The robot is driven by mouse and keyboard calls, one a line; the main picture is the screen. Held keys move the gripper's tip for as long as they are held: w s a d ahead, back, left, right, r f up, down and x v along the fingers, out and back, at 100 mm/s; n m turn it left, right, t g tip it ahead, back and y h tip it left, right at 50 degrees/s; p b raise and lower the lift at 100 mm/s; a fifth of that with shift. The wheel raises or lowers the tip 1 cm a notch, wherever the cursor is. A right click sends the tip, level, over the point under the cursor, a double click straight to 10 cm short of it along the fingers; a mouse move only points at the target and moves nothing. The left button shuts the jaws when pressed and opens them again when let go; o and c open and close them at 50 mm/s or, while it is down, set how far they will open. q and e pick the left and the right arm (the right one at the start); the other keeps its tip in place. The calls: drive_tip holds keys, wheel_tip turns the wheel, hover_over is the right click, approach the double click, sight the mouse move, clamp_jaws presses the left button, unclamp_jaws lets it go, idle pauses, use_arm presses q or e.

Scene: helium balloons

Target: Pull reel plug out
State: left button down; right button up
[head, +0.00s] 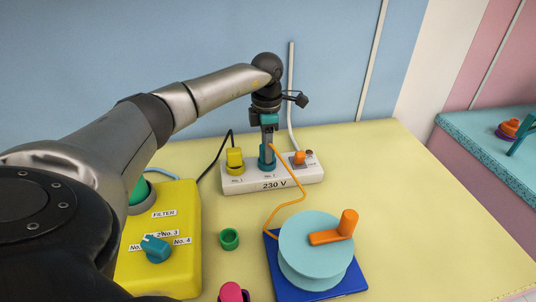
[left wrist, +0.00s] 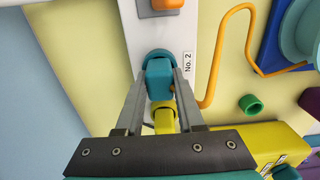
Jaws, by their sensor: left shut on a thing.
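The white power strip (head: 289,181) marked 230 V stands at the back of the yellow table. The teal reel plug (head: 267,153) stands upright at its middle socket; in the left wrist view the plug (left wrist: 158,80) is by the No. 2 label, over a teal ring. My left gripper (head: 268,143) points down and is shut on this plug, a finger on each side. An orange cable (head: 291,203) runs from the plug to the light-blue reel (head: 316,248) with its orange crank. I cannot tell how deep the plug sits. My right gripper is not in view.
A yellow plug (head: 235,158) is left of the teal one, and an orange switch (head: 299,158) is right. A yellow filter box (head: 178,225) with a teal knob is front left. A green ring (head: 229,239) lies mid-table. The table's right side is clear.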

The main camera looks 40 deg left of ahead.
use_arm(q)
drive_tip(key=shift+r, duration=0.2)
drive_tip(key=shift+r+p, duration=1.5)
drive_tip(key=shift+r, duration=0.1)
wheel_tip(320, 180, up, 5)
drive_tip(key=p, duration=0.4)
